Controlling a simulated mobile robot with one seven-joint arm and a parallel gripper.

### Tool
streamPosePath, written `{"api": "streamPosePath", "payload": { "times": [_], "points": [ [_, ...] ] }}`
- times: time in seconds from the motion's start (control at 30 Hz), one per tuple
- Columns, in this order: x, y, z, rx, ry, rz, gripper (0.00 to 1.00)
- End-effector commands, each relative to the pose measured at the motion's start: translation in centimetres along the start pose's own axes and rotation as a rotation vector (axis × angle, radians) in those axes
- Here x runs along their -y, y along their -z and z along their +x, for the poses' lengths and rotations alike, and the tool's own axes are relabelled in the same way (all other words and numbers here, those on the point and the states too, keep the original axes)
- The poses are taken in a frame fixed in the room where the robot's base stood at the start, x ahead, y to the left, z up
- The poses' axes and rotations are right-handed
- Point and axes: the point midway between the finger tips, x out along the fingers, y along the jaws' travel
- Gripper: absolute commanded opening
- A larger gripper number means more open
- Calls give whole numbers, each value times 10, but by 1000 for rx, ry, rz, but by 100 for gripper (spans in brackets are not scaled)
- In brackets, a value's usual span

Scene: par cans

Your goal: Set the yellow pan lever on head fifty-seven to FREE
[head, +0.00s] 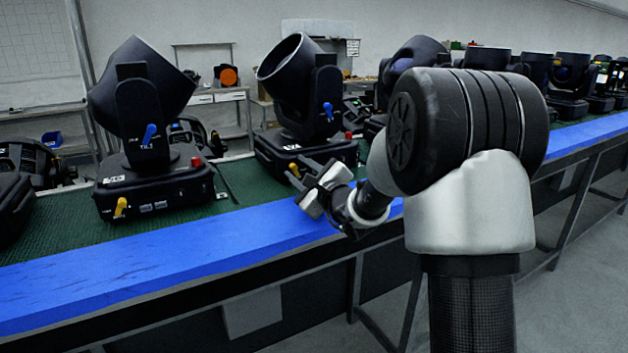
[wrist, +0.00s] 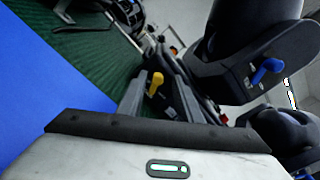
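A black moving-head light (head: 300,90) stands on the green bench top, in front of my gripper. Its base carries a small yellow lever (head: 293,169) on the near face and a blue lever (head: 328,111) on the yoke. My gripper (head: 300,174) is open at that base, with its fingers close to the yellow lever. In the wrist view the yellow lever (wrist: 156,83) shows between the two fingers, and the blue lever (wrist: 267,70) is at upper right. I cannot tell whether a finger touches the lever. The head's number and the lever's markings are too small to read.
Another light (head: 145,130) with its own yellow lever (head: 120,207) and blue lever (head: 149,134) stands to the left. Several more lights line the bench to the right. A blue strip (head: 150,255) runs along the bench's front edge. A dark rod lies between the two lights.

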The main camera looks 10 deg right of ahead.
Motion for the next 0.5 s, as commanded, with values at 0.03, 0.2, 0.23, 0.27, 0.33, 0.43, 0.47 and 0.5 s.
{"api": "streamPosePath", "payload": {
  "times": [0.03, 0.2, 0.23, 0.27, 0.33, 0.43, 0.47, 0.5],
  "points": [
    [1, 0, -7, -1, 1, -1, 32],
    [3, 0, -42, -4, 3, -1, 32],
    [3, -1, -50, -3, 3, -1, 32],
    [2, -1, -58, -3, 3, 0, 32],
    [2, -1, -75, -2, 3, -1, 32],
    [2, 0, -100, -4, 3, 0, 32],
    [3, -1, -107, -3, 4, 0, 32],
    [2, -1, -116, -3, 4, 0, 32]
  ]
}}
